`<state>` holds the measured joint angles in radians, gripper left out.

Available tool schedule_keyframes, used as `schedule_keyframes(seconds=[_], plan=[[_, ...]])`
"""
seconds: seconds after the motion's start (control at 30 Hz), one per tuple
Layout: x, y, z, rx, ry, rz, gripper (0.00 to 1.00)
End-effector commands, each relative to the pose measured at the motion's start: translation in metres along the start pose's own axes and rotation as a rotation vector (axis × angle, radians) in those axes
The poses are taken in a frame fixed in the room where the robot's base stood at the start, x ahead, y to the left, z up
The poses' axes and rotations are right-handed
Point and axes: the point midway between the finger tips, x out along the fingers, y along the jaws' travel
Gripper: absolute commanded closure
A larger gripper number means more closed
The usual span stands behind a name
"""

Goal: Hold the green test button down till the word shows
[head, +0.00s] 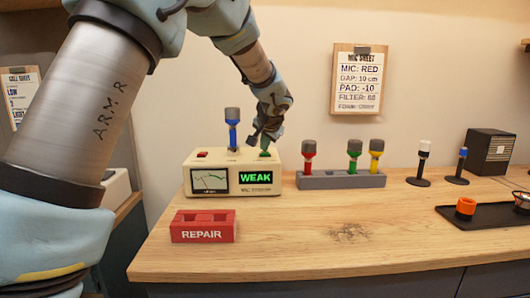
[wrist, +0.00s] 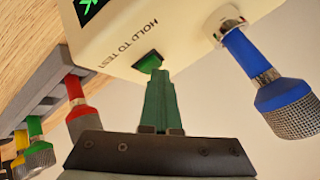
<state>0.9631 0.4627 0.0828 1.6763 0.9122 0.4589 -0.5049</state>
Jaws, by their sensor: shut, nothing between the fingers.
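The cream mic tester (head: 232,176) stands on the wooden bench, its screen (head: 255,177) reading "WEAK" in green letters. The green test button (wrist: 149,62) sits on the tester's top beside the words "HOLD TO TEST". My gripper (wrist: 154,75) is shut and empty, its fingertips at the button and seemingly touching it; how far the button is pressed I cannot tell. In the head view my gripper (head: 264,152) comes down on the tester's right end and hides the button. A blue microphone (head: 232,130) stands upright in the tester's top; it also shows in the wrist view (wrist: 265,75).
A grey rack (head: 340,181) holds red, green and yellow microphones right of the tester. A red "REPAIR" box (head: 203,228) lies in front. A "MIC SHEET" clipboard (head: 360,80) hangs on the wall. A dark tray (head: 488,214) lies at right.

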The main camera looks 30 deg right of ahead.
Motion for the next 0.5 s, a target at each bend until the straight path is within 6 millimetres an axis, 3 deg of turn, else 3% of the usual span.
schedule_keyframes(seconds=[0.5], plan=[[-0.013, -0.009, -0.009, 0.000, 0.000, 0.000, 1.00]])
